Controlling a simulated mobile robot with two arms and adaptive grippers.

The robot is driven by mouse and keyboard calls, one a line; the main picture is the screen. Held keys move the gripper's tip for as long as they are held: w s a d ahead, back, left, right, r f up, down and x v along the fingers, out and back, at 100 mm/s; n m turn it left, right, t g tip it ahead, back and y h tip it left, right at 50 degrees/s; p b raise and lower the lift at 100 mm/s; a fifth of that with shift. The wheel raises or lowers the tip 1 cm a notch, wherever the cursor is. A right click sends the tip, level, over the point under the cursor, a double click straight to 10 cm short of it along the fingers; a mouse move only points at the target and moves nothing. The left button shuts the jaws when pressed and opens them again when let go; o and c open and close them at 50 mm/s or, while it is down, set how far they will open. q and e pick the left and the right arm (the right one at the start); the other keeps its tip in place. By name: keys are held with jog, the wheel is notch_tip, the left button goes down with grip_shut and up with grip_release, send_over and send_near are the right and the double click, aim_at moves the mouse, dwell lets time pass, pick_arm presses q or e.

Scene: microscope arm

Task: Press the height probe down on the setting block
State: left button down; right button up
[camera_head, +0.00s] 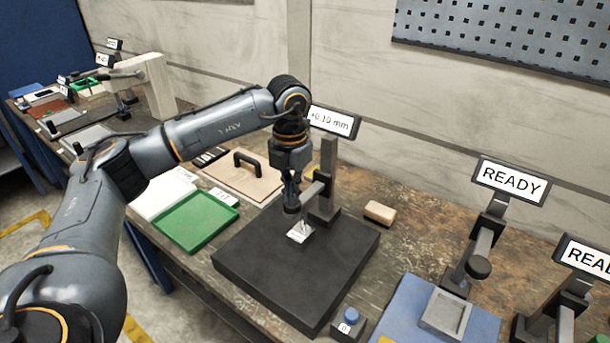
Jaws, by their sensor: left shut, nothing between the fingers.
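The height probe (313,192) reaches left from an upright grey post (328,178) on a dark flat plate (262,262). Its display (335,121) seems to read +0.10 mm. The small pale setting block (299,234) sits on the plate under the probe's thin tip; whether the tip touches it is too small to tell. My left gripper (291,197) is shut and empty, pointing down at the round dark end of the probe arm. It looks to be at or just above that end and hides part of it. My right gripper is out of view.
A green tray (196,222) and a tan board with a dark handle (243,180) lie left. A tan block (379,212) lies right of the post. A small box with a blue button (350,318) stands in front. Stands with READY displays (511,180) are at right.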

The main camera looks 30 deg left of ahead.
pick_arm(q)
notch_tip(320, 180, up, 8)
jog(key=p, duration=0.5)
dwell(0.6)
notch_tip(320, 180, up, 12)
dwell(0.7)
jog(key=shift+f, duration=0.1)
dwell(0.6)
